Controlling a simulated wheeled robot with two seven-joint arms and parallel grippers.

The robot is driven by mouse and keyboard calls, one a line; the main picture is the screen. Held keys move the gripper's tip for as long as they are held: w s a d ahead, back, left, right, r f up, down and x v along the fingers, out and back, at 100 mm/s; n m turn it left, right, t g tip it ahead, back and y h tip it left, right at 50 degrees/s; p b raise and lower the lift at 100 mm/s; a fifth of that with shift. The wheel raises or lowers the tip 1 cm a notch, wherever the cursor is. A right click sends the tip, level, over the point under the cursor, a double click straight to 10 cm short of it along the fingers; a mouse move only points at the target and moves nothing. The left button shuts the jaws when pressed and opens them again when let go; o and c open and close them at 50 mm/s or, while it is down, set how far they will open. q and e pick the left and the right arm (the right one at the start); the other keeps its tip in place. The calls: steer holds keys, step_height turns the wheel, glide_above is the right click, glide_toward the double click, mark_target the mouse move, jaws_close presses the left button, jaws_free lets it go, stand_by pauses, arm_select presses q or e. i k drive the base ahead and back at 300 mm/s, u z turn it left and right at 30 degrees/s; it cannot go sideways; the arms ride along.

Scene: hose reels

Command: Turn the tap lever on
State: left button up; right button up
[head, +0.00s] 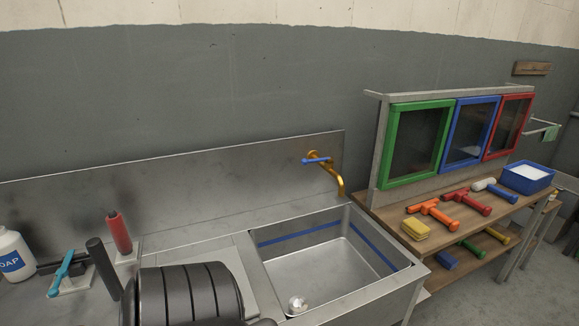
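The tap (339,181) is brass-coloured and mounted on the steel splashback above the right part of the sink. Its spout bends down over the back of the basin. The blue tap lever (315,161) lies roughly level across the tap's body, with its longer part to the left. No water shows at the spout. Neither of my grippers can be made out in the head view, and nothing is touching the lever.
The steel sink basin (318,262) has a blue stripe inside and a small shiny round thing at its bottom. A wooden bench with tools is right.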

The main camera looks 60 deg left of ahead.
mark_target(328, 158)
steer(key=u, duration=1.1)
